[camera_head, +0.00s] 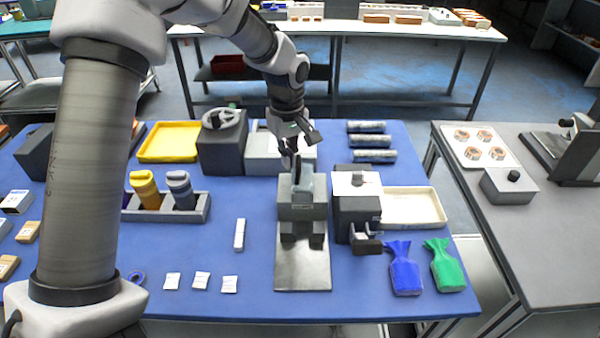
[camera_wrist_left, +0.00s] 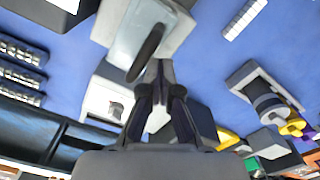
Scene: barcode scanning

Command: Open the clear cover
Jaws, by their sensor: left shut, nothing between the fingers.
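A grey device with a metal plate (camera_head: 303,270) in front stands in the middle of the blue table. A pale, slightly see-through cover (camera_head: 306,181) sits on its top, partly hidden by my gripper. In the left wrist view the pale cover (camera_wrist_left: 143,20) carries a dark upright handle (camera_wrist_left: 147,52). My left gripper (camera_head: 294,165) is above the device, pointing down, at its back. In the wrist view its fingertips (camera_wrist_left: 160,66) are together and empty, close to the handle; I cannot tell whether they touch it. My right gripper is not in view.
A white-topped machine (camera_head: 357,184) stands close on the right. A box with a round wheel (camera_head: 222,150) and a white box (camera_head: 262,152) stand behind. A holder (camera_head: 190,212) with yellow and grey scanners is left. Blue and green bags (camera_head: 405,275) lie front right.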

